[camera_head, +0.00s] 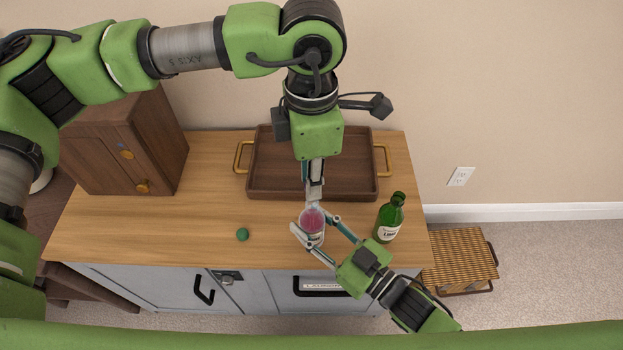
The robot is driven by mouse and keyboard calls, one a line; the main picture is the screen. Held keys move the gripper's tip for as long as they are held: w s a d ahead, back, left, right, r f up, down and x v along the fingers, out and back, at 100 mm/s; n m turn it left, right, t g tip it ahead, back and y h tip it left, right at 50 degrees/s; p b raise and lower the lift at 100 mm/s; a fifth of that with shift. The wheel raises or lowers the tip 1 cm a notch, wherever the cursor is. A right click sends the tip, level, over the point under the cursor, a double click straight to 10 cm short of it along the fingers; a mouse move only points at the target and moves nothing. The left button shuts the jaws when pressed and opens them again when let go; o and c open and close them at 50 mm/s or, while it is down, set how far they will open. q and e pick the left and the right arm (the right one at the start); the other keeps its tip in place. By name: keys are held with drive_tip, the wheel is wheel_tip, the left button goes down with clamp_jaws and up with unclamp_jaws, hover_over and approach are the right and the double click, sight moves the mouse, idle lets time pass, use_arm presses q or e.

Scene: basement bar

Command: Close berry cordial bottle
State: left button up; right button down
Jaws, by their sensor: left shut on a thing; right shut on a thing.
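The bottle with pink-red contents (312,221), which looks like the berry cordial, stands upright on the wooden counter near its front edge. My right gripper (315,232) reaches in from the lower right and is shut on the bottle's body, one finger on each side. My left gripper (314,198) points straight down from above and is shut at the bottle's top. Its fingers hide what they hold there; a cap or the neck cannot be told apart. A small round green piece (242,234) lies on the counter to the left.
A green bottle with a pale label (388,222) stands to the right, close to my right gripper. A brown tray with gold handles (270,184) lies behind. A wooden cabinet (125,145) stands at the left. The counter's (190,220) left-middle is mostly clear.

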use_arm(q)
drive_tip(key=shift+f, duration=0.45)
drive_tip(key=shift+f, duration=0.1)
drive_tip(key=shift+f, duration=0.8)
drive_tip(key=shift+f, duration=0.65)
drive_tip(key=o, duration=0.8)
wheel_tip(320, 180, up, 12)
drive_tip(key=shift+r, duration=0.1)
